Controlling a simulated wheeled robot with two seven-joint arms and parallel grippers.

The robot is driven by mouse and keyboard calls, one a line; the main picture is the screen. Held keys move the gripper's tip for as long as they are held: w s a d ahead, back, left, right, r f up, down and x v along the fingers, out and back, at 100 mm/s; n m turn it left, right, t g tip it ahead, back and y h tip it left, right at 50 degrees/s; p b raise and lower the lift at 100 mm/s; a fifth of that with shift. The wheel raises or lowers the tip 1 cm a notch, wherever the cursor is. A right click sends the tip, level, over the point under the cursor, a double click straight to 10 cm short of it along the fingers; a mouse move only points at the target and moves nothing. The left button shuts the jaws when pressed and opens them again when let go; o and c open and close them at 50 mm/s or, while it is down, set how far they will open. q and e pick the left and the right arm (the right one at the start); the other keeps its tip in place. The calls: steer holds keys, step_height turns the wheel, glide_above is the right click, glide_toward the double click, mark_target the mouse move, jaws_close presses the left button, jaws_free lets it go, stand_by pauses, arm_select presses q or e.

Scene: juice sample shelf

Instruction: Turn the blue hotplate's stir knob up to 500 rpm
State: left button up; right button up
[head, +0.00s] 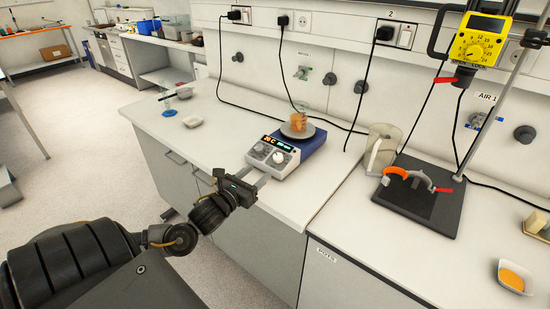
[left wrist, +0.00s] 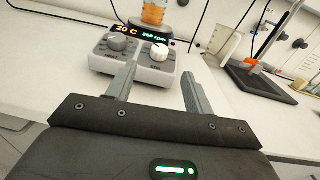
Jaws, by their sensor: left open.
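The blue hotplate (head: 311,144) stands on the white bench in the head view, with a grey front panel and a round top plate. The left wrist view shows its display (left wrist: 140,34) reading 20 C in orange and a green rpm figure that looks like 250 but is small. Under it are a grey left knob (left wrist: 118,43) and a paler right knob (left wrist: 159,51), the one under the rpm figure. My left gripper (head: 255,176) is open and empty in front of the panel.
A beaker of orange liquid (head: 297,121) stands on the hotplate. A clear pitcher (head: 381,148) and a black stand base (head: 420,205) with an orange clamp are to the right. A small white dish (head: 193,121) is at the left. Cables hang behind the hotplate.

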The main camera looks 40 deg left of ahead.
mark_target(276, 158)
arm_select(q)
steer(key=w, duration=0.3)
steer(key=shift+w+a+r+p, duration=0.15)
steer(key=shift+w+p, duration=0.2)
steer(key=w+p, duration=0.1)
steer(key=w, duration=0.4)
steer(key=shift+a, duration=0.2)
steer(key=shift+w+f, duration=0.2)
steer(key=shift+w, duration=0.45)
steer(key=shift+c, duration=0.9)
steer(key=c, duration=0.8)
arm_select(e)
steer(key=shift+s+d+r, duration=0.1)
steer(key=shift+s+r, duration=0.2)
steer(key=shift+r, duration=0.25)
steer(key=shift+s+r, duration=0.3)
steer(key=shift+r, duration=0.2)
arm_select(q)
steer(key=shift+f, duration=0.1)
arm_select(e)
steer(key=shift+f, duration=0.1)
